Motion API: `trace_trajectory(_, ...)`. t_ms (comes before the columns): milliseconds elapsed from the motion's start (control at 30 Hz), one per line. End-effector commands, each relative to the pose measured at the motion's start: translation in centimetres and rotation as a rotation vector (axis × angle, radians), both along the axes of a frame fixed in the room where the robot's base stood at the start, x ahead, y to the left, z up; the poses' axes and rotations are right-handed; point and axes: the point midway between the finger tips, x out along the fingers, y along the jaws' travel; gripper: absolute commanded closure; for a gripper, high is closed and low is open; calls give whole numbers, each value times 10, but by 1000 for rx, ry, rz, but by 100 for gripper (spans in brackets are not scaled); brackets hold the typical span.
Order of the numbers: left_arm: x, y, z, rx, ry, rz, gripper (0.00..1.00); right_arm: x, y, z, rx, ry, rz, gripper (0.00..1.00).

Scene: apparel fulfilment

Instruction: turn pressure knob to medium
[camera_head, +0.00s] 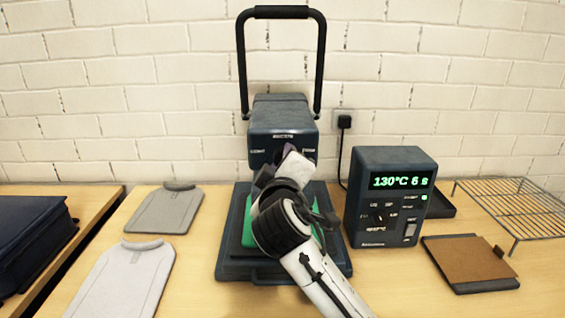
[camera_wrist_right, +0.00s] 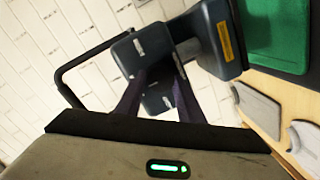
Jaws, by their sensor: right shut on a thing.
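The dark blue heat press (camera_head: 283,112) stands at the middle of the table with its black handle (camera_head: 281,12) raised. Small light labels flank the middle of its front face; their settings are too small to read surely. My right gripper (camera_head: 280,168) is up against this face, between the labels, and shut on the pressure knob, which it hides. In the right wrist view, its two dark fingers (camera_wrist_right: 157,98) reach to the dark blue press head (camera_wrist_right: 138,46). The knob's pointer and setting cannot be seen. My left gripper is not in view.
A control box (camera_head: 388,222) reading 130°C and 6 s stands right of the press. A green pad (camera_head: 249,225) lies on the press base. Grey boards (camera_head: 125,280) lie left; a brown-topped pad (camera_head: 468,262) and wire rack (camera_head: 515,205) lie right. A dark case (camera_head: 30,240) is far left.

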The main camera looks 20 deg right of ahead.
Motion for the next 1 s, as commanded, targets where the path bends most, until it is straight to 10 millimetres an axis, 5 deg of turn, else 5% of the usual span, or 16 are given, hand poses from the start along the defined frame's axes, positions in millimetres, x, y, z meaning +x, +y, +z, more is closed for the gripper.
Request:
trace_trajectory(300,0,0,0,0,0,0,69,0,2,-1,1,3,4,88)
trace_trajectory(333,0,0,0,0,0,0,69,0,2,-1,1,3,4,62)
trace_trajectory(433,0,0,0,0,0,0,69,0,1,-1,1,3,3,47)
trace_trajectory(767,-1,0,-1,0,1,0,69,-2,2,0,0,0,3,47)
trace_trajectory(1000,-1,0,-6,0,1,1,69,-36,14,2,3,0,6,47)
